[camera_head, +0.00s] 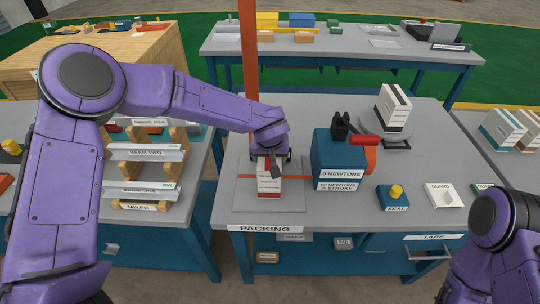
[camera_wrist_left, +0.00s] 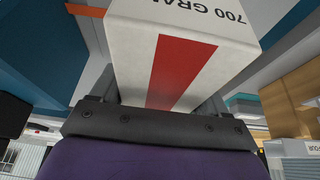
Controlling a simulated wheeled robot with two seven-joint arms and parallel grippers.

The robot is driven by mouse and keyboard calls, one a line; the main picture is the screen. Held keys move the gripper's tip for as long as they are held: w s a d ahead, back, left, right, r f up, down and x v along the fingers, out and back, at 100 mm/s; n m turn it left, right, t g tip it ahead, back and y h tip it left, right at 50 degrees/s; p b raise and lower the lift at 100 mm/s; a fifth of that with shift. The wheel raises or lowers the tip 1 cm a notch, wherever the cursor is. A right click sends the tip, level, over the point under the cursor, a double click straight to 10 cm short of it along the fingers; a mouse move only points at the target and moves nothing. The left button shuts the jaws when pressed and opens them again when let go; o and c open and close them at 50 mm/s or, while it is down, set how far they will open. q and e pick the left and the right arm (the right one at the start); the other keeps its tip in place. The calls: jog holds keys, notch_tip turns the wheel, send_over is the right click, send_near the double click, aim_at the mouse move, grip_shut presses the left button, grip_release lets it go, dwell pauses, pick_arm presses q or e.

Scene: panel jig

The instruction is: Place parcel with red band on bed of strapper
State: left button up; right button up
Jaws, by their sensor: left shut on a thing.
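The parcel with the red band (camera_head: 268,182) is a white box in my left gripper (camera_head: 270,156), over the grey plate (camera_head: 246,192) on the packing bench. I cannot tell whether its underside touches the plate. In the left wrist view the parcel (camera_wrist_left: 130,55) shows its red band (camera_wrist_left: 185,70) and the print "700 GRA", close against the gripper (camera_wrist_left: 150,125). The blue machine (camera_head: 338,155), marked "0 NEWTONS", with a red handle, stands just right of the plate. Which part is the strapper's bed is not labelled. My right gripper is out of the picture; only its arm shows at lower right.
An orange post (camera_head: 249,60) rises behind my left wrist. A dark-banded parcel (camera_head: 393,104) stands on a grey stand behind the machine. A blue seal box (camera_head: 393,197) and a white tray (camera_head: 443,195) lie to the right. Racks (camera_head: 145,155) stand at left.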

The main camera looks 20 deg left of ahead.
pick_arm(q)
jog(key=o, duration=1.7)
jog(key=shift+f, duration=0.1)
jog(key=shift+c, duration=0.2)
jog(key=v, duration=1.2)
jog(key=shift+s, duration=0.1)
